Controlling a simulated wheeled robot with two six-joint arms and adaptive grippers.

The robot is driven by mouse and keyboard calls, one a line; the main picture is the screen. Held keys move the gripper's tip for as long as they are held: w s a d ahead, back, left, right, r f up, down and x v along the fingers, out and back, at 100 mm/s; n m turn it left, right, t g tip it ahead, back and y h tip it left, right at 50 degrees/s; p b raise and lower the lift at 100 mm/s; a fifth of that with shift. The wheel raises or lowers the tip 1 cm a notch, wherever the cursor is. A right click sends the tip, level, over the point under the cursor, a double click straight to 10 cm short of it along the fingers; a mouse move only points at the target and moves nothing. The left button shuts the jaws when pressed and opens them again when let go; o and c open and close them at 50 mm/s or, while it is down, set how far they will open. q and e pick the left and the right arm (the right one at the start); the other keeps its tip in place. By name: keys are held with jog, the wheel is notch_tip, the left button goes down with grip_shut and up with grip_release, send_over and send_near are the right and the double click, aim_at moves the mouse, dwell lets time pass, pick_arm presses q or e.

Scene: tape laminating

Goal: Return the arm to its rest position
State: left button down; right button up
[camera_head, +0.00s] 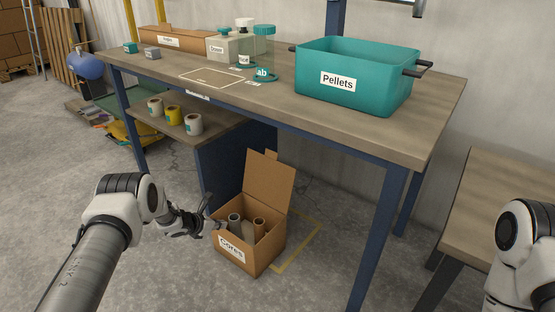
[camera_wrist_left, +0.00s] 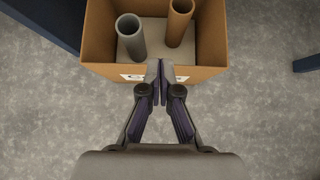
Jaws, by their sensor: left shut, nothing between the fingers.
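My left gripper (camera_head: 207,212) is at the near left side of the open cardboard box labelled Cores (camera_head: 262,258). In the left wrist view the gripper (camera_wrist_left: 159,68) is shut and empty, with its fingertips at the near wall of the box (camera_wrist_left: 215,72); I cannot tell whether they touch it. A grey tube (camera_wrist_left: 131,38) and a brown tube (camera_wrist_left: 180,22) stand in the box. The right arm (camera_head: 525,250) shows at the right edge of the head view, but its gripper is out of the picture.
The workbench (camera_head: 445,105) stands above and behind the box, carrying a teal Pellets bin (camera_head: 385,75). A lower shelf (camera_head: 215,140) holds a few tape rolls. A second table (camera_head: 485,190) is at the right. The floor left of the box is clear.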

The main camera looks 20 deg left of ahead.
pick_arm(q)
jog(key=s+d+f+n+g+h, duration=0.1)
jog(key=s+d, duration=0.2)
jog(key=d, duration=0.3)
jog(key=s+d+n+g, duration=0.1)
jog(key=s+d, duration=0.2)
jog(key=d, duration=0.2)
jog(key=s+d+f+n+g, duration=0.25)
jog(key=s+d+n, duration=0.35)
jog(key=s+n, duration=0.5)
jog(key=s+a+r+n+g+y, duration=0.1)
jog(key=s+a+n+g+y, duration=0.1)
jog(key=s+n, duration=1.2)
jog(key=s+a+r+n+g+y, duration=0.1)
jog(key=s+r+n+g+y, duration=0.15)
jog(key=s+n, duration=1.1)
notch_tip(320, 180, up, 37)
jog(key=s+p, duration=0.1)
jog(key=p, duration=3.7)
jog(key=shift+s, duration=0.35)
